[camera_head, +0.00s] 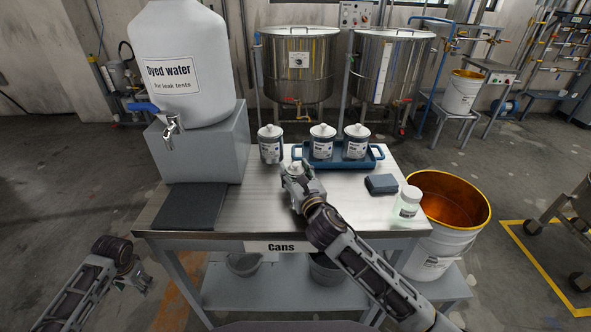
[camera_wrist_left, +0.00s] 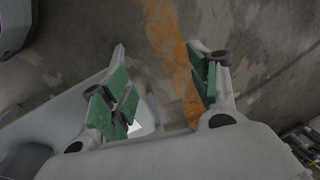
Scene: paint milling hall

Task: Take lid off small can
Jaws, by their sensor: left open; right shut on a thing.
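The small can (camera_head: 269,152), grey with a white label, stands upright on the steel table left of the blue tray. Its pale lid (camera_head: 269,131) with a knob is on top. My left gripper (camera_head: 138,280) is low at the left, off the table's front left corner, well away from the can. In the left wrist view it (camera_wrist_left: 160,95) is open and empty, green pads apart, over the floor.
Two similar lidded cans (camera_head: 322,149) stand on the blue tray (camera_head: 377,155). A dyed water tank (camera_head: 190,95) with a tap and a dark mat (camera_head: 190,207) fill the left. The table's (camera_head: 250,213) front middle is clear.

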